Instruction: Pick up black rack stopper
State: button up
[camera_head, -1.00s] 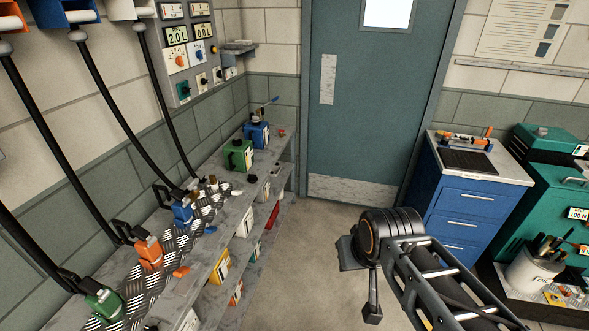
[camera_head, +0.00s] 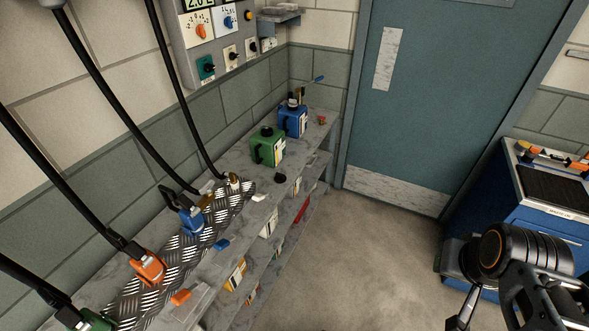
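A small round black piece (camera_head: 280,178) lies on the grey shelf top (camera_head: 262,190), in front of the green canister (camera_head: 268,148). It looks like the black stopper, but it is too small to be sure. My gripper (camera_head: 461,312) is at the lower right, over the floor and in front of the blue cabinet, well apart from the shelf. Its fingers are mostly hidden and cut by the frame edge, so I cannot tell whether it is open.
A blue canister (camera_head: 293,120) stands behind the green one, with a small red piece (camera_head: 322,120) beside it. Hoses hang to blue (camera_head: 190,222) and orange (camera_head: 148,268) fittings along a metal tread strip. A blue cabinet (camera_head: 510,225) stands right. The floor (camera_head: 370,250) between is clear.

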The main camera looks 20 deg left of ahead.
aim_at(279, 178)
jog(key=u, duration=0.15)
jog(key=i, duration=0.75)
jog(key=u, duration=1.15)
jog(key=i, duration=0.65)
jog(key=u, duration=0.75)
